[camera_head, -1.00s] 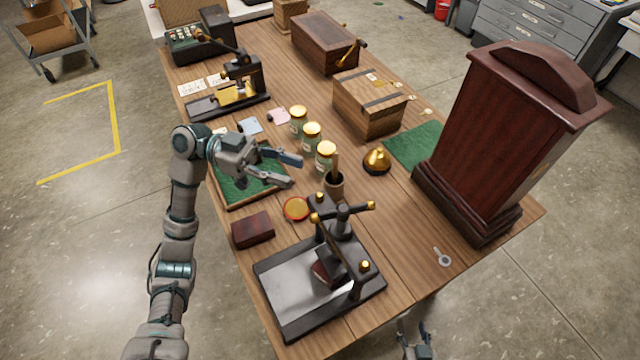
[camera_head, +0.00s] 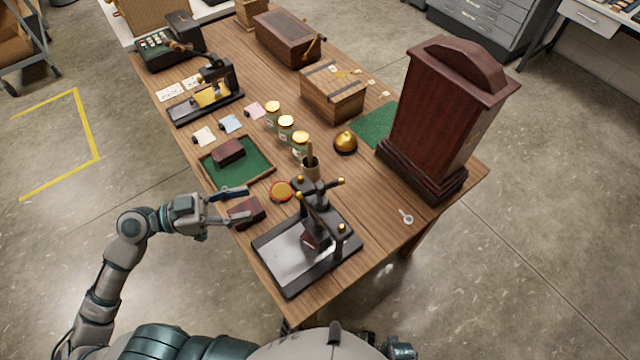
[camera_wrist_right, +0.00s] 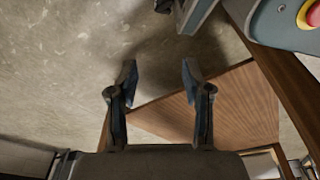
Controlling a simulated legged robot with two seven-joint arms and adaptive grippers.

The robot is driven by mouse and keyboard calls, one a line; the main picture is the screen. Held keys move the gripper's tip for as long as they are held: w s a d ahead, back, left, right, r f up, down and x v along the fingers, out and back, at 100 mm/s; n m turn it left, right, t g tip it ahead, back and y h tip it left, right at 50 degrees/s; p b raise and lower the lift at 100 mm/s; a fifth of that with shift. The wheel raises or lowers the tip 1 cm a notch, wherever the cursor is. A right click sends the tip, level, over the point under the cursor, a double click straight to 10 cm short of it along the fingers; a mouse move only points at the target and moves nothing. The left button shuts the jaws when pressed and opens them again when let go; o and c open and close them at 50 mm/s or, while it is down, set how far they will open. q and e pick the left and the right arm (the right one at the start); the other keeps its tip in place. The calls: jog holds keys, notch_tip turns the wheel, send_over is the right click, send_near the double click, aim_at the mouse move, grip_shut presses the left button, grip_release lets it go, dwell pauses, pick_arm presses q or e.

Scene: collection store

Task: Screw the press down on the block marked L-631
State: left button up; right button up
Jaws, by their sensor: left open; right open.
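The black press (camera_head: 275,268) with brass-knobbed bars stands on the near end of the table. A dark red block (camera_head: 314,239) sits on its pale plate under the screw; the press hides part of it. A second dark red block (camera_head: 246,212) lies on the table left of the press, and a third (camera_head: 228,151) is in the green-lined tray (camera_head: 262,181). I cannot read L-631 on any. My left gripper (camera_head: 245,205) is open at the second block, overlapping it in view; contact is unclear. My right gripper (camera_wrist_right: 158,75) is open and empty, below the table's near edge.
A tall mahogany case (camera_head: 438,120) stands at the right. A small metal key-like piece (camera_head: 406,216) lies on clear tabletop.

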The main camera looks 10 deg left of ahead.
pick_arm(q)
jog(key=p, duration=0.2)
send_near(313, 188)
jog(key=x, duration=0.2)
jog(key=p+x, duration=0.1)
jog(key=x, duration=0.1)
jog(key=p+x, duration=0.1)
jog(key=x, duration=0.1)
jog(key=p+x, duration=0.1)
jog(key=x, duration=0.1)
jog(key=shift+w+f, duration=0.2)
jog(key=shift+f, duration=0.2)
jog(key=shift+p+x, duration=0.9)
jog(key=shift+x, duration=0.1)
jog(key=shift+w+d+f, duration=0.15)
jog(key=shift+w+d, duration=0.05)
jog(key=shift+d, duration=0.3)
jog(key=shift+d+f, duration=0.1)
jog(key=shift+d, duration=0.05)
pick_arm(e)
jog(key=s+d+f, duration=0.1)
jog(key=s+f, duration=0.1)
jog(key=s, duration=0.5)
jog(key=s+d+f, duration=0.1)
jog(key=s+f, duration=0.2)
jog(key=s, duration=0.5)
jog(key=shift+d+f+g, duration=0.25)
jog(key=shift+d+g, duration=0.15)
